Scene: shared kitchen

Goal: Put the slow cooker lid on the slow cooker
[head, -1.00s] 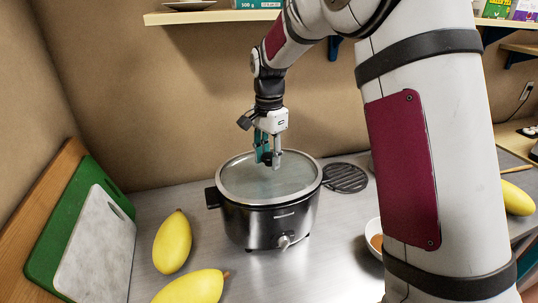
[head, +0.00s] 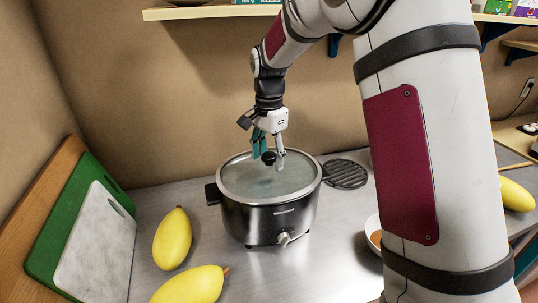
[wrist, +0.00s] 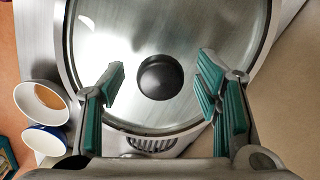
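The slow cooker (head: 270,222) is black with a silver front and a knob, and stands upright on the steel counter. Its glass lid (head: 245,182) with a metal rim lies on top and looks seated level. The lid's round black knob (head: 268,158) shows in the head view, and in the wrist view the knob (wrist: 160,77) lies between and just beyond the fingertips. My gripper (head: 267,148) is open above the lid, with its teal-padded fingers spread on both sides of the knob. In the wrist view the gripper (wrist: 162,80) holds nothing.
Yellow fruits (head: 173,239) lie left of the cooker. Green and white cutting boards (head: 100,240) lean at the left wall. A black round trivet (head: 345,174) lies behind right of the cooker. A bowl (head: 374,233) stands to the right, partly behind my arm. A shelf (head: 210,13) hangs above.

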